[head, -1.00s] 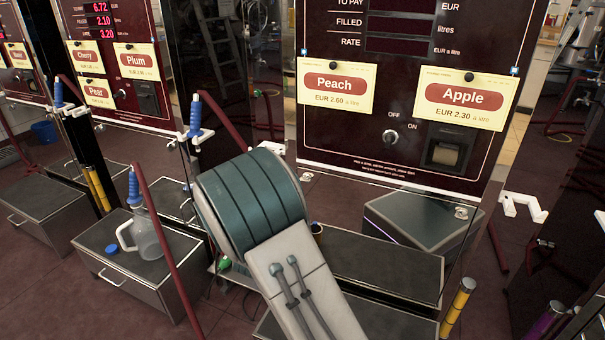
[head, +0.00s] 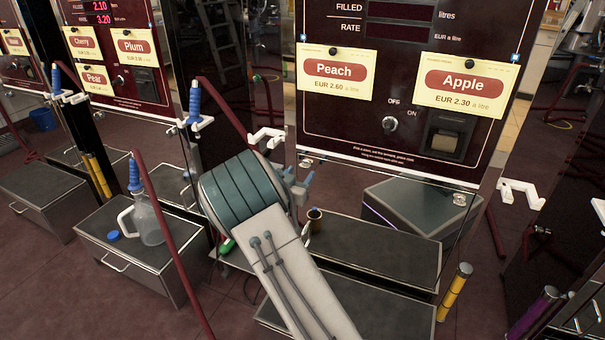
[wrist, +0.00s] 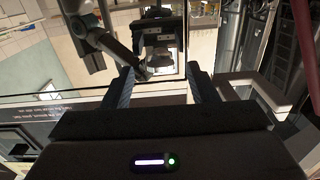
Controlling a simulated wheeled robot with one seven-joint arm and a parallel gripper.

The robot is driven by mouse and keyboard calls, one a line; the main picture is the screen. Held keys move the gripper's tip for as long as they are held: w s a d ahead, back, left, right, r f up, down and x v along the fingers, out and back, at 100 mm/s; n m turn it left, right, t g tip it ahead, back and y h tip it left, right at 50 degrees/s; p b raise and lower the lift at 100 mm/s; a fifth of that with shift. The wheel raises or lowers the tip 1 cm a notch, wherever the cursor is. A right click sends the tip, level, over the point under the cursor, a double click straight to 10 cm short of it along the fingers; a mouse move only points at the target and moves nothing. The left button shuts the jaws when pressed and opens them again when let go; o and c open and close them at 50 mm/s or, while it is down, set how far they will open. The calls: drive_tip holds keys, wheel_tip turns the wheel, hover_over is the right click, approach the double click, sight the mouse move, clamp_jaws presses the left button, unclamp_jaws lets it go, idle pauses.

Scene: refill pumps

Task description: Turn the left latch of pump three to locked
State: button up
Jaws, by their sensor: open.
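The pump with the Peach and Apple cards (head: 400,115) stands ahead; no pump number is readable. A small silver latch (head: 305,162) sits at the lower left of its panel, and another latch (head: 460,199) at the lower right. I cannot make out how the left latch is turned. My gripper (head: 301,184) is just below the left latch in the head view, partly hidden behind my arm. In the wrist view my gripper (wrist: 158,82) is open, with nothing visible held between its fingers. I cannot pick out the latch there.
White nozzle holders (head: 267,138) and (head: 521,193) flank the panel. A red hose (head: 170,240) and a jug (head: 148,225) are at left.

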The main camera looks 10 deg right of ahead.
drive_tip(key=shift+x, duration=1.2)
drive_tip(key=c, duration=1)
